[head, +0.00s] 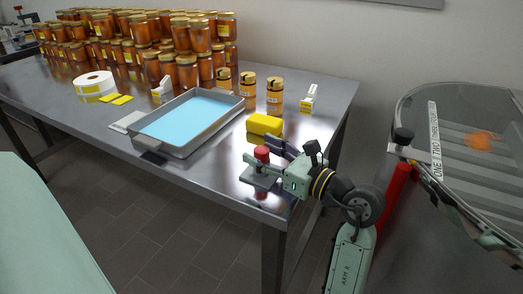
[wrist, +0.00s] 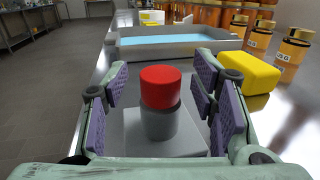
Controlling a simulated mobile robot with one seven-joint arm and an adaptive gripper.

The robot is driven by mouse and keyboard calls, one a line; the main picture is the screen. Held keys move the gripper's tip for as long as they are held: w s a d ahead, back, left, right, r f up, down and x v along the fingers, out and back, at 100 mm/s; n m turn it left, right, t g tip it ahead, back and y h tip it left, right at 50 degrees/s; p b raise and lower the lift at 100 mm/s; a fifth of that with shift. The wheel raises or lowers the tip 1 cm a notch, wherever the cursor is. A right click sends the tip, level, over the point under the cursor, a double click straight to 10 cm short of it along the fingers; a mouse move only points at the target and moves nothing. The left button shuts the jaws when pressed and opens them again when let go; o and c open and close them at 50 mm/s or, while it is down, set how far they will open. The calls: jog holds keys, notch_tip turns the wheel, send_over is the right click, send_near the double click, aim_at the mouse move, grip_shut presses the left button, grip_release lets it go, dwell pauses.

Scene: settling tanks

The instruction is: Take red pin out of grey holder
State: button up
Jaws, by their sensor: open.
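The red pin (head: 262,153) stands upright in the grey holder (head: 259,178) near the front corner of the steel table. In the wrist view the red pin (wrist: 160,86) shows as a short round cap on top of the grey holder (wrist: 162,122), whose round collar rises from a flat square base. The pin's lower part is hidden inside the collar. My gripper (head: 268,158) is open, with its purple-padded fingers on either side of the pin. In the wrist view my gripper (wrist: 158,108) shows a gap between each finger and the pin.
A yellow block (head: 264,124) lies behind the holder. A grey tray (head: 170,150) with blue liquid sits to the left. Many amber jars (head: 160,40) are stacked at the back. A glass-topped drum (head: 450,140) stands right of the table. The table's front edge is close to the holder.

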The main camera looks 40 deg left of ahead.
jog(key=shift+a, duration=0.35)
jog(key=shift+c, duration=0.4)
grip_shut()
